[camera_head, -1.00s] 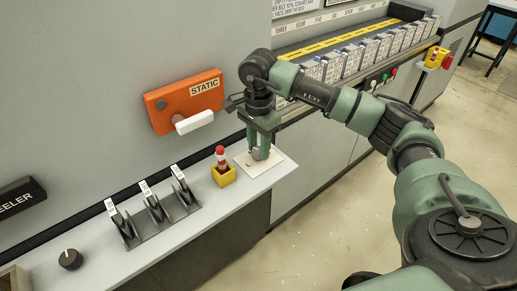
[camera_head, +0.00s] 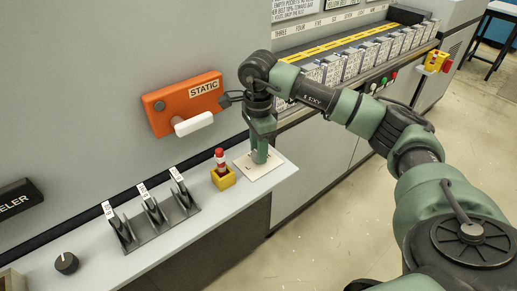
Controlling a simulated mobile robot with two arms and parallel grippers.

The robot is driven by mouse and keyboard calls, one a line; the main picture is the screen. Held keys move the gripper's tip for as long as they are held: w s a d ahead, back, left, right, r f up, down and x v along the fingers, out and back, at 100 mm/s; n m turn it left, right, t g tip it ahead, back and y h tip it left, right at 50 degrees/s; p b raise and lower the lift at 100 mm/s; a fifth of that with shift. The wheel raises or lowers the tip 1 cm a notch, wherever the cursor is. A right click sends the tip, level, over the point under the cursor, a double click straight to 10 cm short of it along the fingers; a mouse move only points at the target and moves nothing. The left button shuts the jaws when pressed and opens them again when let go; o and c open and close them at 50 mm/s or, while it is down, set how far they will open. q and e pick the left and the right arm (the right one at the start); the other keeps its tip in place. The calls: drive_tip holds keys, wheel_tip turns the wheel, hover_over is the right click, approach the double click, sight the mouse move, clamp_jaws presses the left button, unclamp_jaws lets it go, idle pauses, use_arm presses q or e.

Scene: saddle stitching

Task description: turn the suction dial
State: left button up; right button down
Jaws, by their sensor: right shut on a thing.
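My right gripper (camera_head: 259,155) points straight down at a pale square plate (camera_head: 270,172) near the right end of the grey ledge. It is shut on a dial at the middle of that plate. The fingers are seen nearly edge-on and hide the dial almost wholly. Small dark marks show on the plate's left part, too small to read. My left gripper is not in view.
A red-topped yellow button box (camera_head: 223,179) stands just left of the plate. Further left are several black levers (camera_head: 153,211) and a black knob (camera_head: 66,263). An orange STATIC box (camera_head: 160,112) with a white handle (camera_head: 193,123) is on the wall.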

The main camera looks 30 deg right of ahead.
drive_tip(key=shift+r, duration=0.1)
drive_tip(key=c, duration=1)
unclamp_jaws()
wheel_tip(320, 180, up, 8)
drive_tip(key=shift+f+b, duration=0.1)
drive_tip(key=shift+b, duration=0.45)
